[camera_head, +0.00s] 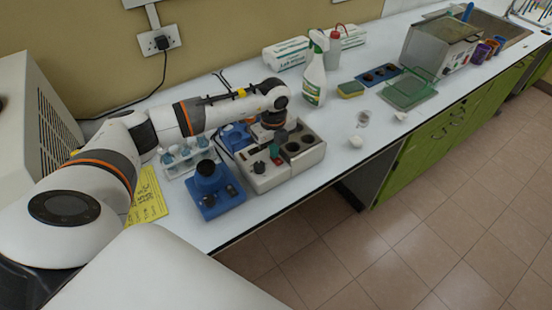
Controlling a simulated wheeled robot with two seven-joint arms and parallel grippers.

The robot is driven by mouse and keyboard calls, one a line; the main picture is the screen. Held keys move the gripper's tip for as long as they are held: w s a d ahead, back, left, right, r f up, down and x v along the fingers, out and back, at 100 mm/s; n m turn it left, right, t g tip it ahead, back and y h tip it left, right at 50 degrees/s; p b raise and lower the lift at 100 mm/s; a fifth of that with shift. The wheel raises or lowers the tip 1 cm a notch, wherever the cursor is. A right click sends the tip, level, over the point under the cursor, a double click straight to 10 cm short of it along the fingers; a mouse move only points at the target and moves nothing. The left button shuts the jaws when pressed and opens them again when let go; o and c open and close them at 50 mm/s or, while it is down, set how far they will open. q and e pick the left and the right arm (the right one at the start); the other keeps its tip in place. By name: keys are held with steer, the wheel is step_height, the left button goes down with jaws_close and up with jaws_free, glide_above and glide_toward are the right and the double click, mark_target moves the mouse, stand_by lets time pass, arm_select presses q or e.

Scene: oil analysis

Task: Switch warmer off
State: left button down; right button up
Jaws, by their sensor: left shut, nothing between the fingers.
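The warmer appears to be the pale grey box (310,158) with dark round wells in its top and a dark knob (259,167) on its near left part. My left arm reaches in from the left, over the counter. My left gripper (276,150) points down at the top of this box, shut and empty, close to a small green part. Whether the fingertips touch the box I cannot tell. The gripper and wrist hide part of the box's top and back. My right gripper is not in view.
A blue stand (208,190) is just left of the box, with a rack of tubes (185,155) behind it. A spray bottle (315,75) and sponge (350,89) stand farther back. A wall socket (160,40) holds a plug.

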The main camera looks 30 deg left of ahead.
arm_select(q)
step_height(320, 180, up, 7)
steer(key=p, duration=0.5)
stand_by(0.6)
